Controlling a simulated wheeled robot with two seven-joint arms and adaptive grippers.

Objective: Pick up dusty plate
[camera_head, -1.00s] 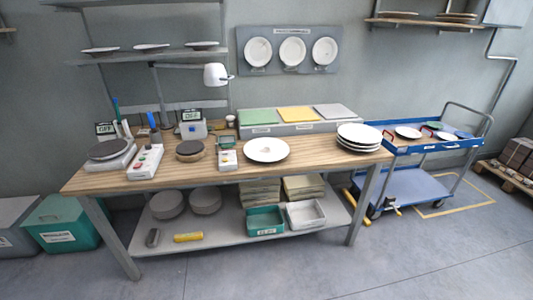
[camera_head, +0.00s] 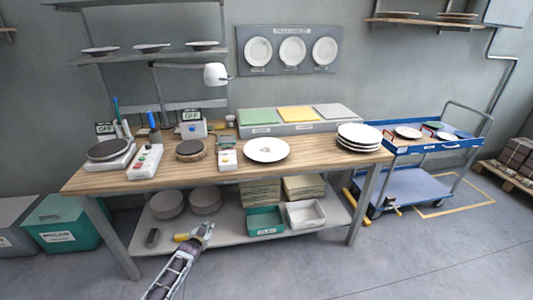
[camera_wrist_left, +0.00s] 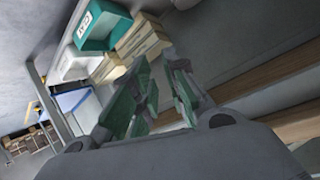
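A white plate (camera_head: 266,150) with a small brownish mark at its middle lies on the wooden worktable (camera_head: 310,158), right of centre. It is the only plate lying alone on the tabletop. My left gripper (camera_head: 204,229) is in front of the table and appears below the tabletop, to the lower left of this plate and apart from it. In the left wrist view its two fingers (camera_wrist_left: 156,58) have a gap between them, with nothing held. The plate is not seen in the wrist view. My right gripper is not in view.
A stack of white plates (camera_head: 359,136) stands at the table's right end. A sorting block with green, yellow and grey pads (camera_head: 297,114) is behind the plate. Scales and a switch box (camera_head: 146,160) stand at left.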

